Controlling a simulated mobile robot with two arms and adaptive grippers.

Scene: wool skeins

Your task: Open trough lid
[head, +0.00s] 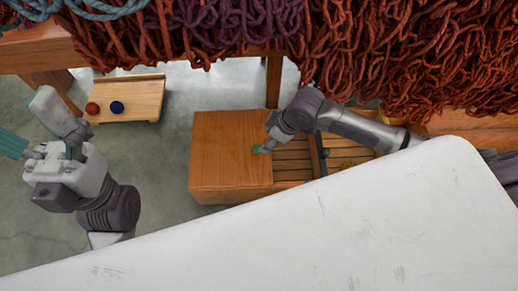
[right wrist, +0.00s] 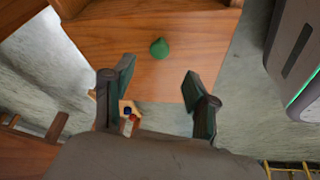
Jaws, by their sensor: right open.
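The wooden trough (head: 225,197) stands on the floor beyond the white surface. Its flat wooden lid (head: 225,150) covers the left part, and slats show in the uncovered part to the right. A green knob (head: 256,148) sits on the lid near its right side. My right gripper (right wrist: 160,85) is open and empty. In the right wrist view the knob (right wrist: 159,47) lies ahead of the gap between the fingers, with no visible contact. In the head view the right arm partly hides the trough. My left gripper (head: 14,144) is at the far left, away from the trough; its jaw opening is unclear.
A white surface (head: 330,230) fills the front. Dark red and purple wool skeins (head: 380,50) hang above and behind the trough. A small wooden stand (head: 140,98) with a red ball (head: 93,108) and a blue ball (head: 117,107) stands back left. Floor between is clear.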

